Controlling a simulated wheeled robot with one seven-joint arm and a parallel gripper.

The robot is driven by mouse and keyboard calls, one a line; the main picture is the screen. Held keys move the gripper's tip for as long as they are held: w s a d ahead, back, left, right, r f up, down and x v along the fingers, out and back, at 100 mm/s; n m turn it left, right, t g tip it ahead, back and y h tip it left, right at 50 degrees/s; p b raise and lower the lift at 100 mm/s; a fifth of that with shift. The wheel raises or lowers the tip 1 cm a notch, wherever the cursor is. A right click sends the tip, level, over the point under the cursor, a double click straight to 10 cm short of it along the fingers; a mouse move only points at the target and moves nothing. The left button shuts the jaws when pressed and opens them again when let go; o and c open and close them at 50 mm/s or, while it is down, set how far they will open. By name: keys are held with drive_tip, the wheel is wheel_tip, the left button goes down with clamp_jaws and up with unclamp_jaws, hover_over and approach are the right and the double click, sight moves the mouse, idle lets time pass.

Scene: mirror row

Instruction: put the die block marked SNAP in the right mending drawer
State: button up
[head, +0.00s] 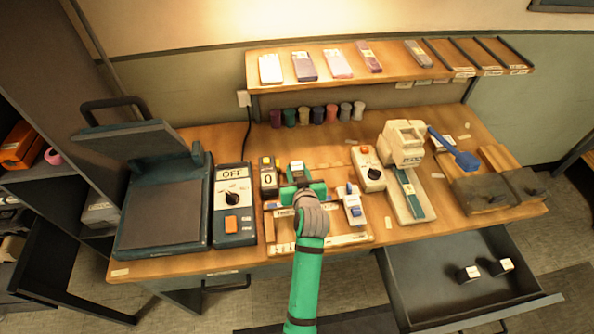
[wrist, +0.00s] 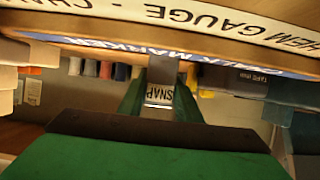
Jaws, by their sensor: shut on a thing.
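The right drawer (head: 415,285) is pulled open below the bench's right half, to the right of my gripper. Two small dark blocks with pale labels (head: 468,273) (head: 501,266) lie inside it, and much of its floor is bare.
A heat press (head: 160,215) with raised lid and an OFF control box (head: 233,205) stand left. A white machine (head: 403,150) and dark bins (head: 485,195) stand right. Thread spools (head: 318,115) line the back, under a shelf (head: 390,60). The left drawer (head: 225,282) appears closed.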

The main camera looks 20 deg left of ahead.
drive_tip(key=o, duration=1.2)
drive_tip(key=shift+f, duration=0.1)
